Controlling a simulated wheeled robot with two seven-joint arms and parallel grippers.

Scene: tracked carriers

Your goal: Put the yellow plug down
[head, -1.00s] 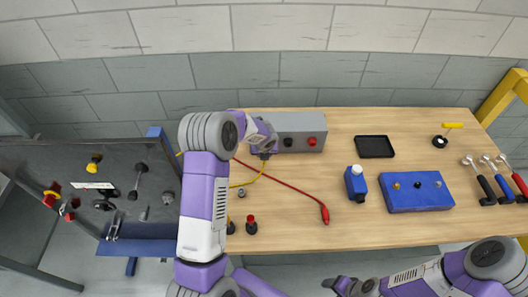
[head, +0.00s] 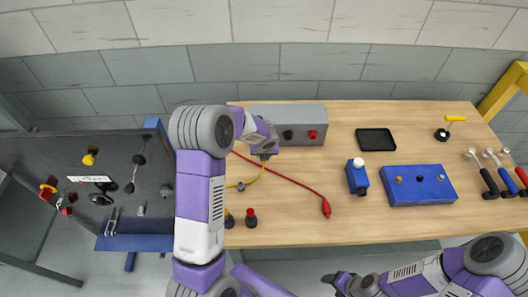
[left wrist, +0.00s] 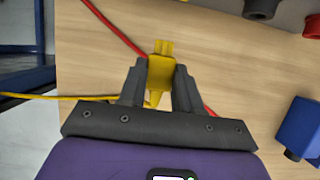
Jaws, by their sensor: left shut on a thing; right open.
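The yellow plug (left wrist: 161,73) sits between the two fingers of my left gripper (left wrist: 161,82), which is shut on it, in the left wrist view. Its prongs point away from the gripper, and wood tabletop shows behind it. In the head view my left gripper (head: 264,152) is over the wooden table (head: 400,228), in front of the grey box; the plug is mostly hidden there. A yellow cable (head: 250,181) runs down from the gripper. My right gripper (head: 334,282) is open and empty, below the table's front edge.
A grey box (head: 303,112) with black and red sockets stands at the back. A red cable ends in a red plug (head: 326,208). A blue bottle (head: 357,180), blue block (head: 430,195) and black tray (head: 375,142) stand to the right. Bare wood lies around the red cable.

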